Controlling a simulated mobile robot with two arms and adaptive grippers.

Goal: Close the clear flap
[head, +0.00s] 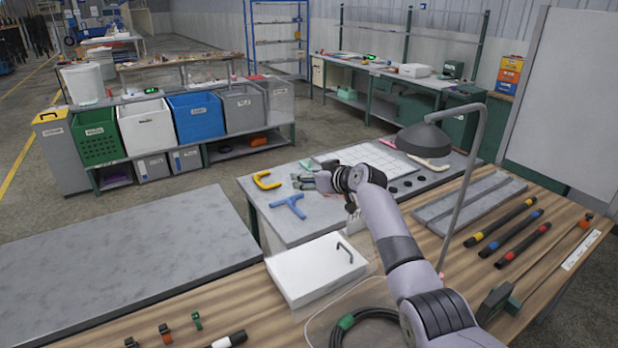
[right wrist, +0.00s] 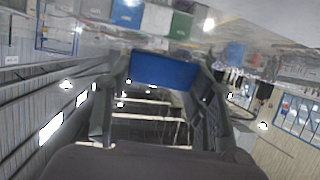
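I cannot clearly pick out a clear flap. My right gripper (head: 299,182) is above the grey-topped workbench, far in front of the bins and pointing left. Its fingers are spread and empty in the right wrist view (right wrist: 167,62), where a blue panel (right wrist: 165,72) shows between them; I cannot tell how far off it is. My left gripper is out of view.
Green (head: 97,133), white (head: 147,128), blue (head: 196,117) and grey (head: 242,106) bins stand in a row. A lamp (head: 425,137) rises beside my right arm. A white box (head: 316,272) and a blue T-shaped tool (head: 288,204) lie below. Open floor separates benches and bins.

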